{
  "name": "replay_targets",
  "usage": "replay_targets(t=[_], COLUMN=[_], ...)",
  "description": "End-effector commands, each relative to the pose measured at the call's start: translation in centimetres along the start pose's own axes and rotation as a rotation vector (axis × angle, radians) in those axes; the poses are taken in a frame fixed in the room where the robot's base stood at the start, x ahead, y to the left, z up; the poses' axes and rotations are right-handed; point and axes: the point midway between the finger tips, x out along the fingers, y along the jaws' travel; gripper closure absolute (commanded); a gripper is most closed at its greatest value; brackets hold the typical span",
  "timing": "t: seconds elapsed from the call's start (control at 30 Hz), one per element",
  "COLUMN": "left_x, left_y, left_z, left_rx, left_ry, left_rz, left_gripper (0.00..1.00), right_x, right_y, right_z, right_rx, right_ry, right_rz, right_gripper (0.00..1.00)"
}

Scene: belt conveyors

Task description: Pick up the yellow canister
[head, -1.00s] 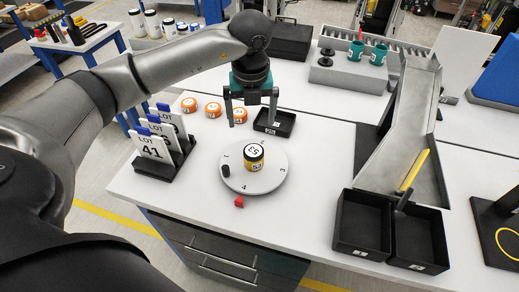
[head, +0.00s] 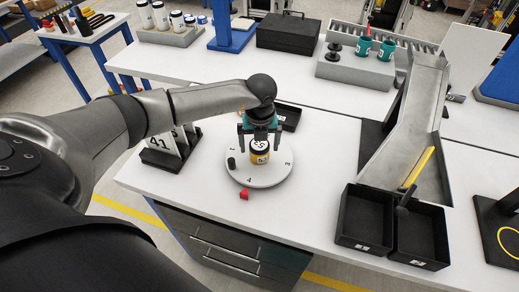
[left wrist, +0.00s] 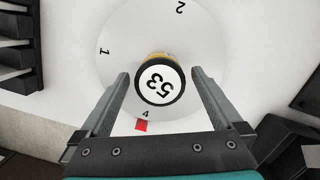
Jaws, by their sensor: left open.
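The yellow canister (head: 259,156) has a black lid and a white top label reading 53. It stands upright on a round white turntable (head: 243,177) with numbered positions. My left gripper (head: 259,146) is open above the canister, with its fingers on either side of the lid. In the left wrist view the canister's lid (left wrist: 160,81) lies between the two spread fingertips (left wrist: 160,75), with a gap on each side. The canister's lower body is mostly hidden under the lid in that view. My right gripper is not in view.
A black tray (head: 289,117) lies behind, the lot-card rack (head: 163,159) at left. Two black bins (head: 365,218) and a metal chute (head: 413,120) stand at right.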

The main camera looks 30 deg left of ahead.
Motion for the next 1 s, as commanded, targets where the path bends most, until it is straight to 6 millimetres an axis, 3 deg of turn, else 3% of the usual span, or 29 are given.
replay_targets(t=[0.3, 1.0], left_x=[0.54, 0.49], left_y=[-0.04, -0.02], left_z=[-0.02, 0.0], left_rx=[0.001, 0.0], left_ry=[0.0, 0.0], left_rz=[-0.001, -0.001], left_gripper=[0.0, 0.79], right_x=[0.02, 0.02], right_y=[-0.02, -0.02], right_z=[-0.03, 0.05], right_rx=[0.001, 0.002], right_ry=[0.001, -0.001], right_rz=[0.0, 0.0], right_gripper=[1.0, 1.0])
